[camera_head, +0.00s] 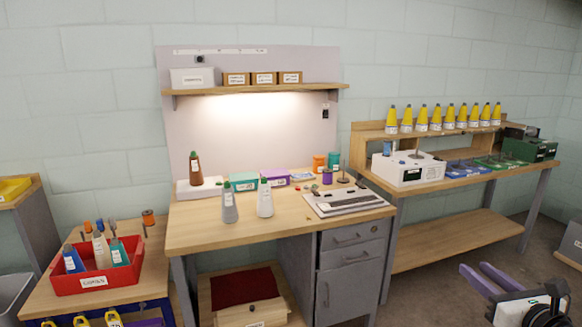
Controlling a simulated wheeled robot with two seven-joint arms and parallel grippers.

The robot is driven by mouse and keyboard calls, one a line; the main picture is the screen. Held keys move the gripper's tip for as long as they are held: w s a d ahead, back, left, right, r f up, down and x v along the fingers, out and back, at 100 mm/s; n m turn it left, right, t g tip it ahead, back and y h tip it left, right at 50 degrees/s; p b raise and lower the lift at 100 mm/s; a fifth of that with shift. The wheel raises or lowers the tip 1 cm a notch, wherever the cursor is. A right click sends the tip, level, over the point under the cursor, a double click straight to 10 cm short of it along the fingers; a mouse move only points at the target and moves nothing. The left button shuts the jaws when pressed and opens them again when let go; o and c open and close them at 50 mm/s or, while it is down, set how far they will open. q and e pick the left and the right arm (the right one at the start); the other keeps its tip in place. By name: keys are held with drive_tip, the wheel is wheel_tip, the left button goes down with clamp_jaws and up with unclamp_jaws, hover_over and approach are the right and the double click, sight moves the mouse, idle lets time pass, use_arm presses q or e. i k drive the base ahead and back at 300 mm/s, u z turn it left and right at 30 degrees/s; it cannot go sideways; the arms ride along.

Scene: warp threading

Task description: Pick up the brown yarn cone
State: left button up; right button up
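The brown yarn cone (195,169) stands upright at the back left of the middle workbench, with a dark green tip and a white label. It seems to stand on or right behind a low white box (199,188); I cannot tell which. My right gripper (473,267) is in the lower right corner, over the floor and far from the cone. Its two purple-grey fingers are apart, with nothing between them. My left gripper is not in view.
A grey cone (229,203) and a white cone (265,199) stand in front on the workbench (200,237). A green box (243,182) and a grey keyboard-like device (347,200) are to the right. A red bin (95,281) of cones sits lower left. A shelf (250,89) hangs above.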

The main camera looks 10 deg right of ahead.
sight(195, 175)
drive_tip(key=u, duration=0.85)
drive_tip(key=i, duration=1.65)
drive_tip(key=u, duration=0.3)
drive_tip(key=i, duration=1.15)
drive_tip(key=z, duration=0.3)
